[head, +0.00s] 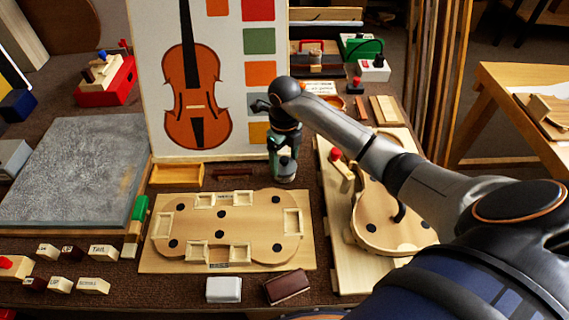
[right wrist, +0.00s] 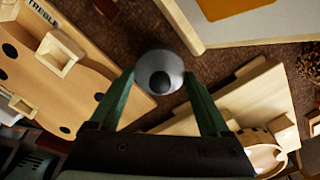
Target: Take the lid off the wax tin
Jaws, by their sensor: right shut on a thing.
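The wax tin (head: 286,170) is a small, round, grey-and-dark thing just behind the violin-shaped board. In the right wrist view its grey round top, the lid (right wrist: 160,62), has a dark knob in the middle. My right gripper (head: 285,155) points down over it; in the right wrist view its green fingers (right wrist: 162,82) are on either side of the grey lid, shut on it. The gripper hides part of the tin, and I cannot tell whether lid and tin body are apart. My left gripper is not in view.
The violin-shaped board (head: 260,255) with wooden blocks lies in front of the tin. The violin chart (head: 215,145) stands close behind it on the left. A second board with a violin body (head: 395,225) lies to the right. A small wooden tray (head: 177,176) is left.

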